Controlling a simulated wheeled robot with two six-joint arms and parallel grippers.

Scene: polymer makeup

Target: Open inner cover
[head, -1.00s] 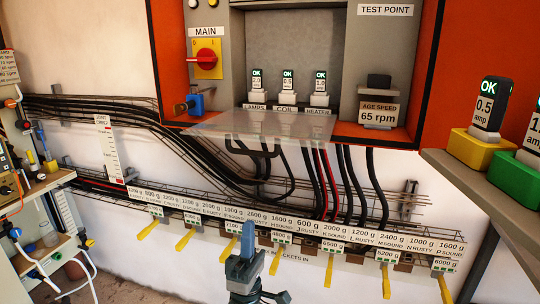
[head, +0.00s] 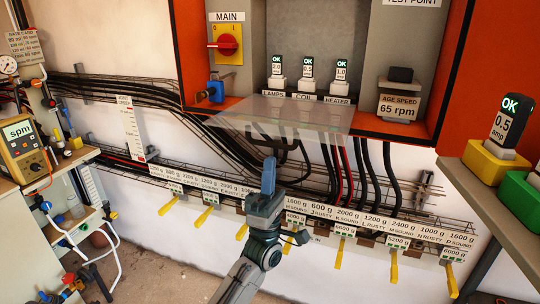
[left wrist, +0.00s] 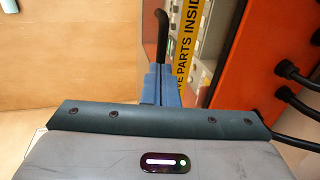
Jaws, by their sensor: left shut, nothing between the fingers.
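The inner cover (head: 290,114) is a clear sheet that juts out, nearly flat, from the lower edge of the cabinet's middle bay. A black bent bar (head: 272,142) shows below its front part; I cannot tell whether it is the cover's handle. My left gripper (head: 268,174) has blue fingers pressed together, pointing up, empty, just below the cover's front in the picture. The left wrist view shows the shut fingers (left wrist: 158,84), a black curved rod (left wrist: 161,32) beyond them and a yellow warning strip (left wrist: 186,40) to their right. My right gripper is not seen.
The orange cabinet (head: 190,50) holds a red MAIN switch (head: 226,43), a blue padlock-like part (head: 215,89) and several fuses marked OK. Black cables and wire trays run below. A shelf (head: 490,195) with fuse holders stands right; a meter bench (head: 60,165) stands left.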

